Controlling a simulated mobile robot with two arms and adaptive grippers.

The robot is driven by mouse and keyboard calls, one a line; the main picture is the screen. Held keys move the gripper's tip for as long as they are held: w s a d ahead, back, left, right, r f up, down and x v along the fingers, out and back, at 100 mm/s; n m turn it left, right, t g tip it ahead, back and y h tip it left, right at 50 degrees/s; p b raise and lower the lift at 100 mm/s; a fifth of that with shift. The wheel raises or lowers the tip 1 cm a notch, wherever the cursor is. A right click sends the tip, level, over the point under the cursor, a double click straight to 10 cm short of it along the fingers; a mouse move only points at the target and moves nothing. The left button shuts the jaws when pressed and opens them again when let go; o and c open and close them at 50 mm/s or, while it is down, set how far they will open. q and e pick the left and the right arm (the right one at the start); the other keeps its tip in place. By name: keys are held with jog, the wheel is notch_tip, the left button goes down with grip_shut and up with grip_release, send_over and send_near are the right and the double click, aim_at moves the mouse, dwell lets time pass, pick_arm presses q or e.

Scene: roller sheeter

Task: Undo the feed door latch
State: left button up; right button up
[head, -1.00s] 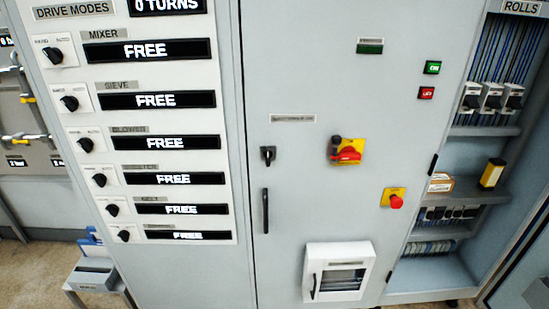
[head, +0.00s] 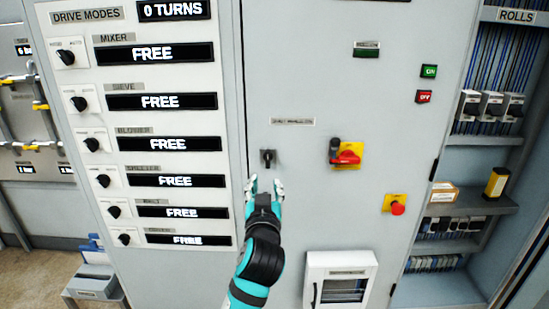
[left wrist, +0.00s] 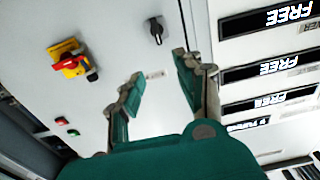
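A small black turn latch (head: 268,159) sits on the tall grey cabinet door (head: 330,220), near its left edge and below a small label (head: 293,121) too blurred to read. Its lever looks upright. It also shows in the left wrist view (left wrist: 154,31), beyond the fingers. My left gripper (head: 265,183) is just below the latch in the head view, its fingers spread and empty, apart from the latch. In the left wrist view the gripper (left wrist: 157,68) is open with bare door between the fingers. The door's long black handle is hidden behind it. My right gripper is not in view.
A red and yellow rotary switch (head: 345,154) and a red emergency button (head: 397,207) stick out to the right. A white box (head: 340,281) with a window is mounted low. The drive modes panel (head: 150,75) with several knobs is at left.

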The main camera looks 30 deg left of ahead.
aim_at(267, 154)
pick_arm(q)
jog(key=p+x, duration=0.3)
jog(key=x, duration=1.4)
jog(key=shift+w+f, duration=0.1)
jog(key=shift+c, duration=0.2)
grip_shut()
